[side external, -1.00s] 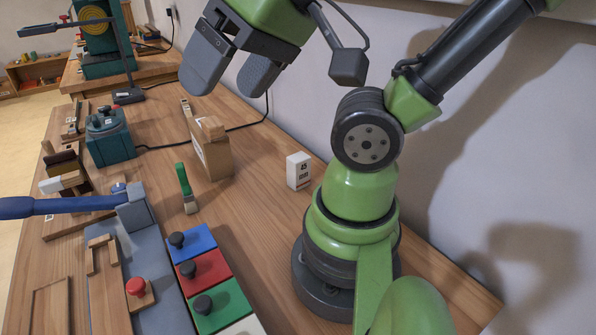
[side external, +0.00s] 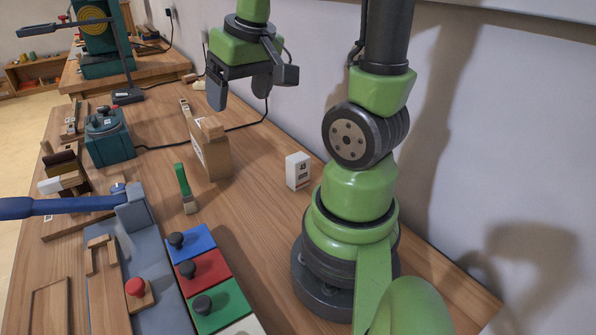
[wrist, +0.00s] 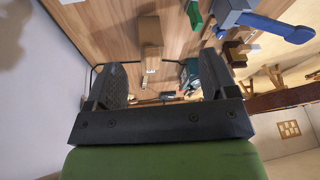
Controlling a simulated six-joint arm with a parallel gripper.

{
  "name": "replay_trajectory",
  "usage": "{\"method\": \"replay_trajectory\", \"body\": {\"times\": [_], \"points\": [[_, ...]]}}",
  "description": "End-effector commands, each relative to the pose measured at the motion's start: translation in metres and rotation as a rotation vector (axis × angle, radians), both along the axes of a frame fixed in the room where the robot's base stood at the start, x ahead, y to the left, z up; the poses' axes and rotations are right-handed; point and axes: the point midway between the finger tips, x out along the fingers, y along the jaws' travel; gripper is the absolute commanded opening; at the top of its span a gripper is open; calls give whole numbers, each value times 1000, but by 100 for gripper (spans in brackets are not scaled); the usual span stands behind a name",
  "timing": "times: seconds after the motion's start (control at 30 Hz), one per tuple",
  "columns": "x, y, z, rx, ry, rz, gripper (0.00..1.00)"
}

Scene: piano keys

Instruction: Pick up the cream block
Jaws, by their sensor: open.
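A cream block (side external: 246,326), cut off by the bottom edge of the side external view, lies in a row after the green block. A small white upright block with dark print (side external: 298,171) stands alone near my base; I cannot tell which one the task means. My gripper (side external: 240,92) is open and empty, high over the far part of the bench, well away from both. In the wrist view my gripper's (wrist: 165,72) fingers are wide apart, with nothing between them but bench and background.
Blue (side external: 190,243), red (side external: 212,266) and green (side external: 228,308) blocks with dark knobs lie in a row. A brown box (side external: 212,150) and a green brush (side external: 185,188) stand nearby. A teal machine (side external: 108,140) is at left. The wall bounds the right side.

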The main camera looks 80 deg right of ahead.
Motion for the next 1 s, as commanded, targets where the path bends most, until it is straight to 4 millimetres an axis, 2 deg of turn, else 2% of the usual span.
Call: {"method": "replay_trajectory", "body": {"times": [0.03, 0.1, 0.2, 0.33, 0.53, 0.8, 1.0], "points": [[-5, -23, -18, 11, 62, -42, 79], [-14, -51, -40, 22, 127, -73, 79], [-34, -81, -70, 53, 202, -108, 79], [-58, -104, -101, 97, 261, -133, 79], [-74, -115, -123, 128, 292, -142, 79], [-74, -115, -159, 130, 293, -142, 79], [-73, -116, -171, 127, 291, -142, 79]]}}
